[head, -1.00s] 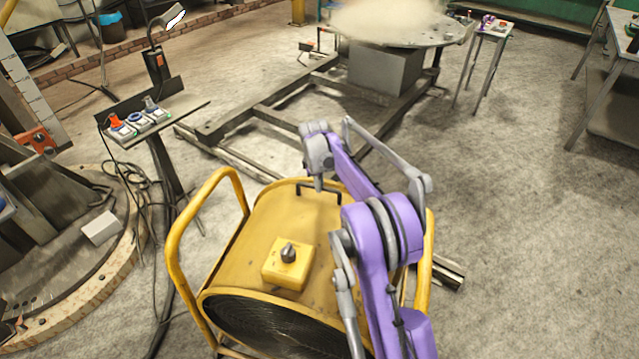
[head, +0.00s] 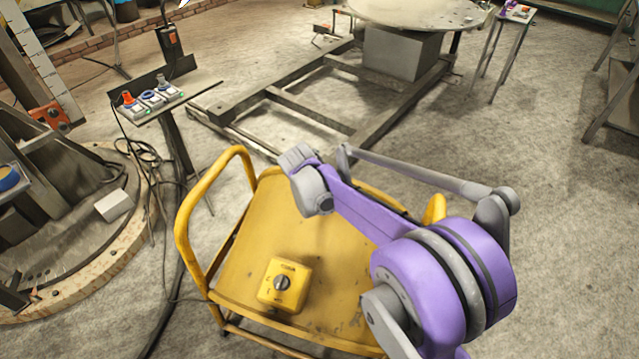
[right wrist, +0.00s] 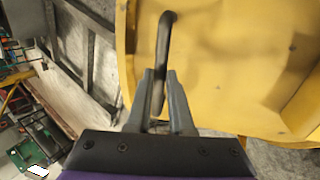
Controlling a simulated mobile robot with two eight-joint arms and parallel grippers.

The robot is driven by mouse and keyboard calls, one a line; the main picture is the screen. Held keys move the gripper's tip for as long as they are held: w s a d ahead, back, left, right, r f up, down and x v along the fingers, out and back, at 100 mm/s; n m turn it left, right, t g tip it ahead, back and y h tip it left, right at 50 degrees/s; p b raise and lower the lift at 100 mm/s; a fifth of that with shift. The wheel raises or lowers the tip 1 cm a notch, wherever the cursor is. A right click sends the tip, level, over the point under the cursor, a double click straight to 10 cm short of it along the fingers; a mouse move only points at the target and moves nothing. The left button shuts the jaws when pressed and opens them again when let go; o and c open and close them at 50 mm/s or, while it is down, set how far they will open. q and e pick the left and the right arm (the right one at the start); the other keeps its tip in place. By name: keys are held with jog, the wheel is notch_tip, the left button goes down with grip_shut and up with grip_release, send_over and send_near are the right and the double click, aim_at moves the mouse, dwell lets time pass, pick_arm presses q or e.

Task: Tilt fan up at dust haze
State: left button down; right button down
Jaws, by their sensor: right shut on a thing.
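The yellow drum fan (head: 300,235) stands in a yellow tubular frame (head: 187,232) at the bottom middle of the head view. Its top faces me, with a yellow switch box and grey knob (head: 283,284) on it. Its front grille does not show. In the right wrist view my right gripper (right wrist: 159,76) is shut on the dark bar handle (right wrist: 164,45) of the fan. In the head view my purple right arm hides the handle and fingertips. The dust haze cannot be made out clearly. My left gripper is not in view.
A round table disc (head: 410,14) on a grey block (head: 400,52) and steel floor frame (head: 310,117) stands beyond the fan. A socket stand (head: 150,100) and cables are at left. The floor right of the arm is clear.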

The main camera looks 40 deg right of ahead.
jog(key=c, duration=0.8)
grip_release()
jog(key=p+v, duration=0.1)
jog(key=v, duration=0.9)
jog(key=shift+s+a+r, duration=0.1)
jog(key=shift+r, duration=0.3)
jog(key=s+a+m+y+p, duration=0.1)
jog(key=s+a+m+p, duration=0.1)
jog(key=s+a, duration=0.2)
jog(key=s+a+f+m+t+y+p, duration=0.1)
jog(key=s+a+m+y+p, duration=0.1)
jog(key=s+a, duration=0.3)
jog(key=s+a+m+t+y+p, duration=0.1)
jog(key=s+a, duration=0.4)
jog(key=s, duration=0.6)
jog(key=shift+s+a+f+m+y+p, duration=0.15)
jog(key=shift+m+y+p, duration=0.1)
jog(key=shift+m+p, duration=0.25)
jog(key=shift+s+f+m+y+p, duration=0.15)
jog(key=shift+m+y+p, duration=0.15)
jog(key=shift+m, duration=0.2)
